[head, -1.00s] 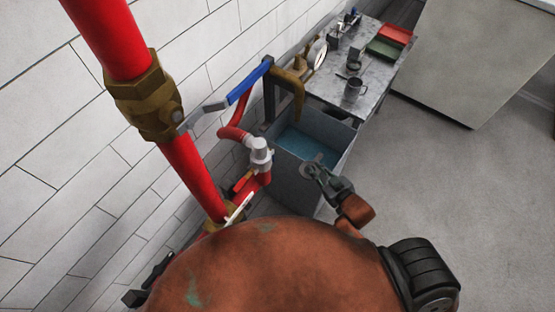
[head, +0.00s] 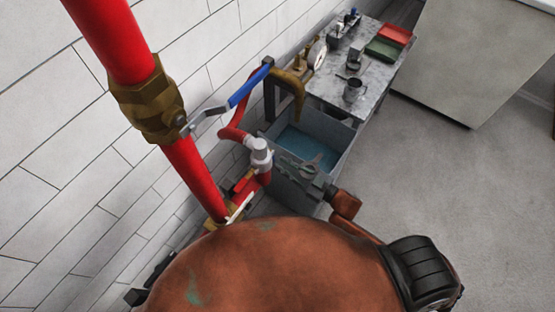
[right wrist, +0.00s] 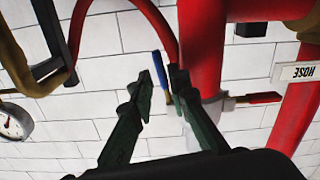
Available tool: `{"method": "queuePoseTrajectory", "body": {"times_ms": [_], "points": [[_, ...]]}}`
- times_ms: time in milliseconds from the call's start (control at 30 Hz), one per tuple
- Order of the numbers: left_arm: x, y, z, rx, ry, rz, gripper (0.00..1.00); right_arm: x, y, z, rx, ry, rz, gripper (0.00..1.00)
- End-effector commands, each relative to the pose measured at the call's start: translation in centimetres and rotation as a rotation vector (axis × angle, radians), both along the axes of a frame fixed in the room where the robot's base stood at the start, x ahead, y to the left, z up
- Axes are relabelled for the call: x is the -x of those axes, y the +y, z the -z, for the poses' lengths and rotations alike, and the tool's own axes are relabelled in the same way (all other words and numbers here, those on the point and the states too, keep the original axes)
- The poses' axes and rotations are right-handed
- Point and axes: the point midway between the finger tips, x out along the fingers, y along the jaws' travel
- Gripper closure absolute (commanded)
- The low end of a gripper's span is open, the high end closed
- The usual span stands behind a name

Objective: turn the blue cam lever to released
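The blue cam lever (right wrist: 160,68) shows in the right wrist view as a thin blue bar beside the grey coupling (right wrist: 211,106), which hangs by the red pipe. I cannot make the cam lever out in the head view, where the grey coupling (head: 260,152) stands left of my right gripper (head: 292,171). In the right wrist view my right gripper (right wrist: 162,82) is open, its two dark fingers apart. The blue lever appears in the gap between the fingertips; contact cannot be told. My left gripper is not in view.
A red-tipped lever (right wrist: 258,98) lies on the coupling's other side. A long blue valve handle (head: 248,88) sticks out from the brass valve (head: 150,104). A grey bin (head: 335,141) stands behind my right gripper, beside a metal table (head: 383,78). Open floor lies right.

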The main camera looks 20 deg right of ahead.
Motion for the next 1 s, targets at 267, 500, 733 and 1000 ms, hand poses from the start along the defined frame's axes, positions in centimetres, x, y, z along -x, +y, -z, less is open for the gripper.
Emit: {"method": "queuePoseTrajectory", "body": {"times_ms": [267, 500, 733, 1000], "points": [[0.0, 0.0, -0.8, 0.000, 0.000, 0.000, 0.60, -2.3, 1.9, -0.1, 0.001, -0.001, 0.000, 0.84], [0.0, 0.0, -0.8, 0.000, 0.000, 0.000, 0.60, -2.5, 2.0, 0.0, 0.001, 0.000, 0.000, 0.84], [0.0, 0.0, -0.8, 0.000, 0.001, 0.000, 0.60, -2.5, 2.0, 0.0, 0.001, 0.000, 0.000, 0.95], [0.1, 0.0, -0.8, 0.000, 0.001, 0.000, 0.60, -2.5, 2.0, 0.0, 0.001, 0.000, 0.001, 1.00]]}}
